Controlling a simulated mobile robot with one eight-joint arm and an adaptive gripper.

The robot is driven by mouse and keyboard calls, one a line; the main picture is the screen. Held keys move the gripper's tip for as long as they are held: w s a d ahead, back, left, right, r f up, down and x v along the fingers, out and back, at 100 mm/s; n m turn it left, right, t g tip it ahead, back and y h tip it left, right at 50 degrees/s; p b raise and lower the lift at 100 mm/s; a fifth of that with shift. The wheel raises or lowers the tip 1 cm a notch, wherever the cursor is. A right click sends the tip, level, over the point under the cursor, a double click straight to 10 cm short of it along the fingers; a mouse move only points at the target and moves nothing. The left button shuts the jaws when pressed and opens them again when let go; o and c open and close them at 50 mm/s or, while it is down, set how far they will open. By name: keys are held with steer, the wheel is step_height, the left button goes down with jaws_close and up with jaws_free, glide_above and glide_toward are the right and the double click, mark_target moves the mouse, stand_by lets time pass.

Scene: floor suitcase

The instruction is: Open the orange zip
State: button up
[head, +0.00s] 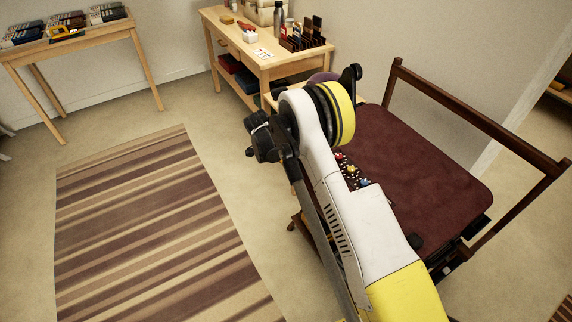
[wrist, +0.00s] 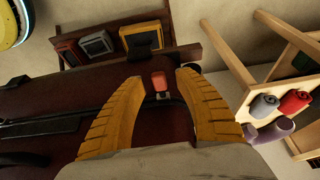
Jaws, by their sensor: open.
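A small orange zip pull (wrist: 158,79) shows in the wrist view, attached to a small grey slider on a dark maroon surface that looks like the suitcase (wrist: 115,75). My gripper (wrist: 159,84) has its two yellow fingers apart, with the orange pull showing between their tips. I cannot tell how far above the surface the fingers are, and no contact is visible. In the head view the maroon suitcase (head: 425,175) lies at the right, partly covered by my arm. My gripper's fingers and the orange pull are hidden there.
A dark wooden frame (head: 480,112) rises behind the suitcase. A wooden table (head: 262,62) with a bottle and boxes stands at the back; another table (head: 75,44) is at the far left. A striped rug (head: 150,235) lies on open floor at left.

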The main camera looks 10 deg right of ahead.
steer(key=v, duration=1.2)
steer(key=shift+d+r, duration=0.1)
